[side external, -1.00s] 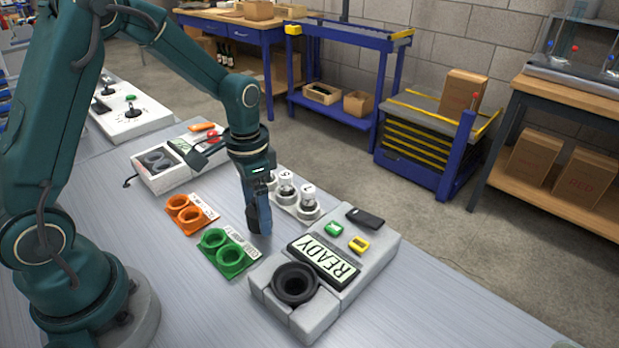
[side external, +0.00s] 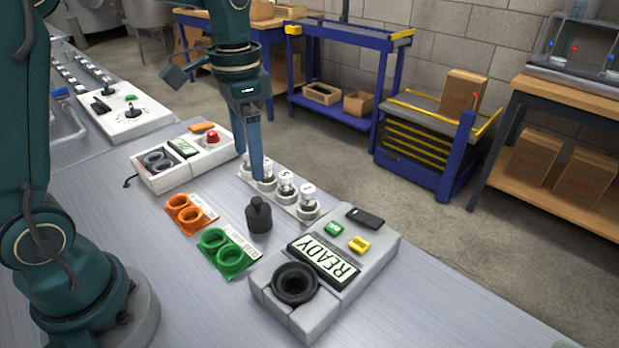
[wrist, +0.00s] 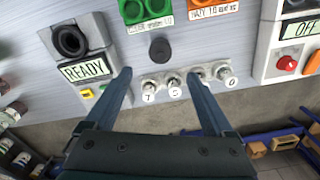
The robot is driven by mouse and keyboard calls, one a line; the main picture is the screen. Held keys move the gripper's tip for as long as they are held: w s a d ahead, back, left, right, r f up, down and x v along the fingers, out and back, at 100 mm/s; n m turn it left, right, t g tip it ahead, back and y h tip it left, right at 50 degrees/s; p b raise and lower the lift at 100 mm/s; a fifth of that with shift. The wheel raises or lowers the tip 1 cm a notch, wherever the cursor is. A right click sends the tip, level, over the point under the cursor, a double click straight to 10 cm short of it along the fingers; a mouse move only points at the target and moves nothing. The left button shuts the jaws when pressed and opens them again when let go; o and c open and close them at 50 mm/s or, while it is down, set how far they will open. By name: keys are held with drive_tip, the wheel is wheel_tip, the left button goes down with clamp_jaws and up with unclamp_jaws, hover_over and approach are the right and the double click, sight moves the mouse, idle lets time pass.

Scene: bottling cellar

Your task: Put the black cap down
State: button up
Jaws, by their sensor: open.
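The black cap (side external: 258,217), a dark round piece with a small knob on top, stands upright on the metal table between the green rings and the white rack. In the wrist view the cap (wrist: 160,51) lies beyond the fingertips, free of them. My gripper (side external: 249,166) is open and empty, raised behind and above the cap, with its fingers over the far end of the rack. In the wrist view its two fingers (wrist: 159,75) are wide apart.
Close around the cap are a green two-ring holder (side external: 249,263), an orange two-ring holder (side external: 207,214) and the white rack (side external: 298,216) with several numbered white-topped pieces. A grey READY unit (side external: 375,262) stands at front right, an OFF unit (wrist: 284,62) farther back.

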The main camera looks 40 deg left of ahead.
drive_tip(key=s+d+r+n+t, duration=0.1)
drive_tip(key=s+d+t, duration=0.1)
drive_tip(key=s, duration=0.4)
drive_tip(key=s+d+n+t, duration=0.2)
drive_tip(key=s+t, duration=0.1)
drive_tip(key=s, duration=0.3)
drive_tip(key=shift+r+n+t, duration=0.3)
drive_tip(key=shift+r, duration=0.1)
